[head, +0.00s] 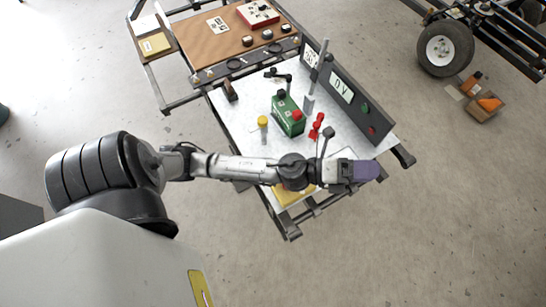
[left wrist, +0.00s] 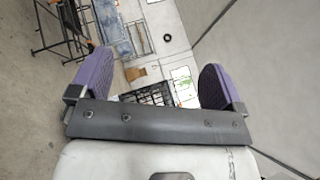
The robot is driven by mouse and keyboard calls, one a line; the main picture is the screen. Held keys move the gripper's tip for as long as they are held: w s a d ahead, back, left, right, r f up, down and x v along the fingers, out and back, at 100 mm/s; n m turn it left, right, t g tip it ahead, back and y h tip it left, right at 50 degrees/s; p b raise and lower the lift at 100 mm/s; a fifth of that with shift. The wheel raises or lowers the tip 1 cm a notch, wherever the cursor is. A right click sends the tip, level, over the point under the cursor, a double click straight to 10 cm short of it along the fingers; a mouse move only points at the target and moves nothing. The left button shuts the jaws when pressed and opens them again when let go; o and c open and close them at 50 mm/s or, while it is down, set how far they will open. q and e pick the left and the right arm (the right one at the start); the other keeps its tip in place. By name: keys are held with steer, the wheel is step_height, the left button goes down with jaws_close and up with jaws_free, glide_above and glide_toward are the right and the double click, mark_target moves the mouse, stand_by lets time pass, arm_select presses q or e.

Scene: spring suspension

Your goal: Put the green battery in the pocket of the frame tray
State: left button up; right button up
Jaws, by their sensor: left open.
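The green battery (head: 288,116) stands on the light-topped cart (head: 240,103), with a black and a red cap on its top. My left arm crosses the near part of the cart, and my left gripper (head: 366,170) is to the right of and nearer than the battery, past the cart's near right edge. Its purple fingers are spread and empty in the left wrist view (left wrist: 157,70). I cannot pick out the frame tray or its pocket for sure. My right gripper is not in view.
A yellow-capped tube (head: 263,129) and a red clamp-like thing (head: 317,126) flank the battery. A dark panel with a display (head: 342,92) lines the cart's right side. A yellow item (head: 288,197) is partly under my arm.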

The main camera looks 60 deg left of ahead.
arm_select(q)
steer(key=s+a+f+n+g+y, duration=0.2)
steer(key=s+f+n+g+y, duration=0.1)
steer(key=n, duration=0.5)
steer(key=s+a+f+n+g+y, duration=0.3)
steer(key=s+f+n+g+y, duration=0.1)
steer(key=s+f+n, duration=0.3)
steer(key=s+a+f+n+g+y, duration=0.2)
steer(key=s+f+n+g+y, duration=0.1)
steer(key=s+f+n+y, duration=0.2)
steer(key=shift+s+a+f+n+g, duration=0.1)
steer(key=shift+a+f+n+g, duration=0.1)
steer(key=shift+f+n, duration=0.6)
steer(key=shift+s+a+f+n+g, duration=0.1)
steer(key=shift+a+f+n, duration=0.15)
steer(key=shift+n, duration=0.95)
steer(key=s+d+f+n+g+h, duration=0.1)
steer(key=s+f+n+g, duration=0.1)
steer(key=s+g, duration=0.2)
steer(key=s, duration=0.3)
steer(key=shift+s+d+f, duration=0.25)
steer(key=shift+s+d, duration=0.15)
